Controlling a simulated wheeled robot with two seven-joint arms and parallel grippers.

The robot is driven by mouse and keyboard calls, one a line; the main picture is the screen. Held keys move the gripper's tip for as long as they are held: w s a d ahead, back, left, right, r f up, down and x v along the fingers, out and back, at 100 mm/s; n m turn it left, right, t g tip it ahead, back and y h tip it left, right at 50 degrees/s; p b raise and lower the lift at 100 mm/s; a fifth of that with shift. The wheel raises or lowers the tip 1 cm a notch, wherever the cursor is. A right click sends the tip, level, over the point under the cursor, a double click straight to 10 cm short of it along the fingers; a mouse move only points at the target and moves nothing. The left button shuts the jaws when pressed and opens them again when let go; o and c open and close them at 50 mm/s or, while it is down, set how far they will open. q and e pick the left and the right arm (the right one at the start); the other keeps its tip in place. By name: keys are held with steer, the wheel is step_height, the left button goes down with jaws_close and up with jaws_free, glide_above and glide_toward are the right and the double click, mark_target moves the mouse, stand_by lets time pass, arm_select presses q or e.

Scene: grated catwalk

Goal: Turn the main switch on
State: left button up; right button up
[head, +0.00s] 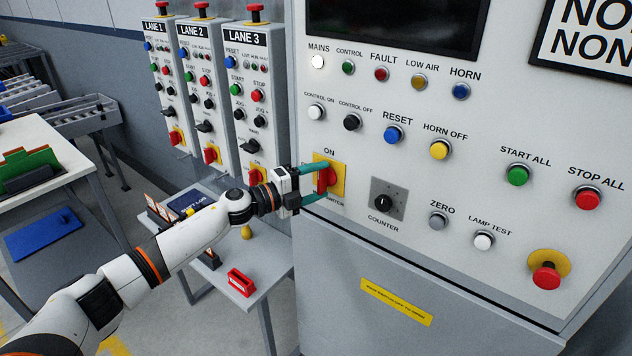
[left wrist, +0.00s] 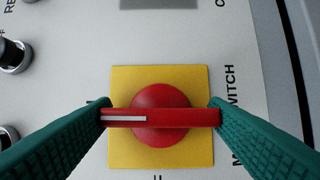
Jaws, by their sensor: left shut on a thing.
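The main switch is a red rotary handle (head: 326,181) on a yellow plate (head: 340,172), low at the left of the big grey panel, with ON printed above it. My left gripper (head: 322,180) reaches it from the left, its teal fingers shut on the handle's two ends. In the left wrist view, the red handle (left wrist: 160,118) lies between both fingertips (left wrist: 160,106). Its bar stands upright on the panel, and its white mark faces the ON side. One finger hides most of the ON label there. My right gripper is not in view.
The counter dial (head: 388,202) is just right of the switch, with several push buttons above. Three lane boxes with red switches (head: 256,177) stand at the left. A small table with a red holder (head: 240,283) is below my left arm.

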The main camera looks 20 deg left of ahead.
arm_select(q)
steer(key=o, duration=1)
steer(key=shift+c, duration=0.2)
steer(key=b+v, duration=0.4)
steer(key=v, duration=0.8)
